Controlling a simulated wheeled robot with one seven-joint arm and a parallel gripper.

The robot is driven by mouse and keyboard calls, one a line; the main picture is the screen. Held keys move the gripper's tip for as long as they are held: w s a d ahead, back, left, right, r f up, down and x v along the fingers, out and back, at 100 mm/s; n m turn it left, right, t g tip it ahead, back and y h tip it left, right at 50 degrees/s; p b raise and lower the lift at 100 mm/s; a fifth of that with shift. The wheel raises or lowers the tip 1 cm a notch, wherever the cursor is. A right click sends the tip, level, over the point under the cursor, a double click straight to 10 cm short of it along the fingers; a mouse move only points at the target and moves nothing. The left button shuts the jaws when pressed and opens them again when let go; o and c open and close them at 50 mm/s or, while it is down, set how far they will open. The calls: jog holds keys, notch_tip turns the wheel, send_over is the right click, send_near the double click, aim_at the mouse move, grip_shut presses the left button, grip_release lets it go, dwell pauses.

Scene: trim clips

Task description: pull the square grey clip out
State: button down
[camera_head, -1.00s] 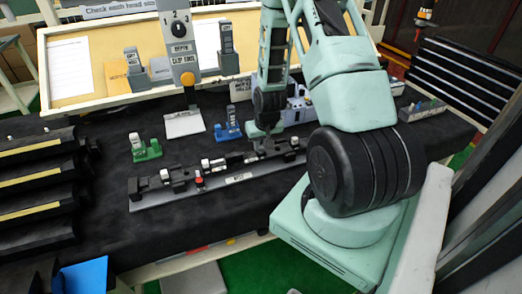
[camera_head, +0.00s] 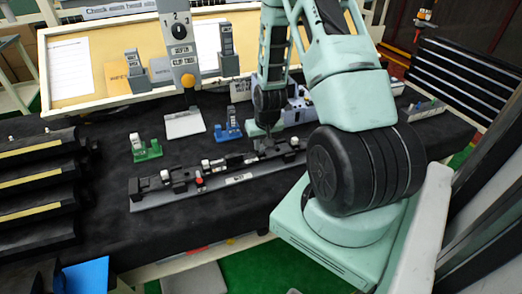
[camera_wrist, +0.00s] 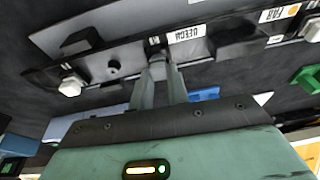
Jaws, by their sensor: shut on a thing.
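A dark rail fixture (camera_head: 218,178) lies on the black table, carrying several small clips and blocks. My gripper (camera_head: 266,143) is low over the right part of this rail, partly hidden by my arm. In the wrist view my gripper's two fingers (camera_wrist: 158,70) are close together on a small grey piece (camera_wrist: 157,55) at the rail's edge, which looks like the square grey clip. Most of it is hidden between the fingertips. I cannot tell whether it is still seated in the rail. The rail also shows in the wrist view (camera_wrist: 205,48), with a white label beside the fingers.
A green clip stand (camera_head: 146,149) and a blue one (camera_head: 229,131) stand behind the rail. A grey post with a dial (camera_head: 180,45) rises behind them. Black stepped racks (camera_head: 35,190) fill the left. Bare table lies in front of the rail's left half.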

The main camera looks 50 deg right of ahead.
jog(key=shift+r, duration=0.15)
jog(key=shift+r+p, duration=2.25)
jog(key=shift+r, duration=0.6)
